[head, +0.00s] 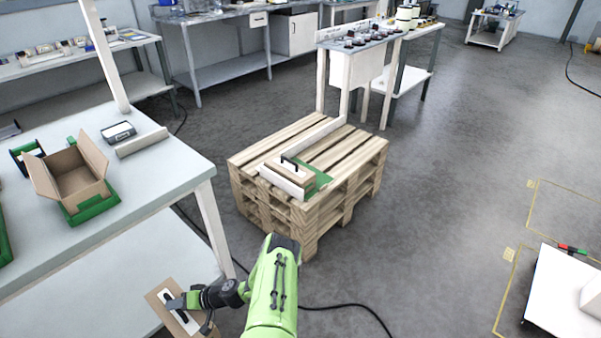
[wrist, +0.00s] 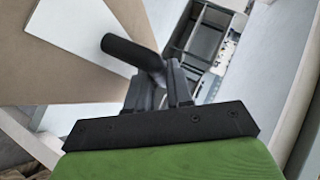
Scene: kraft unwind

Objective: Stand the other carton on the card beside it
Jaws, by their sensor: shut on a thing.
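My gripper (head: 183,301) is shut on the black handle of a brown carton (head: 158,300) with a white panel, low at the front left beside the table. In the wrist view the jaws (wrist: 160,88) close around the handle, and the carton (wrist: 60,88) fills the upper left, tilted in the picture. Another brown carton (head: 302,172) with a white panel and black handle stands on the wooden pallet stack. A green card (head: 322,182) shows at its right side; the carton hides part of it.
The pallet stack (head: 350,165) has bare slats behind the carton. The white table (head: 165,180) at left bears an open box (head: 78,178) in a green tray (head: 98,208). A black cable (head: 350,309) lies on the floor. Open floor (head: 440,220) lies right of the pallets.

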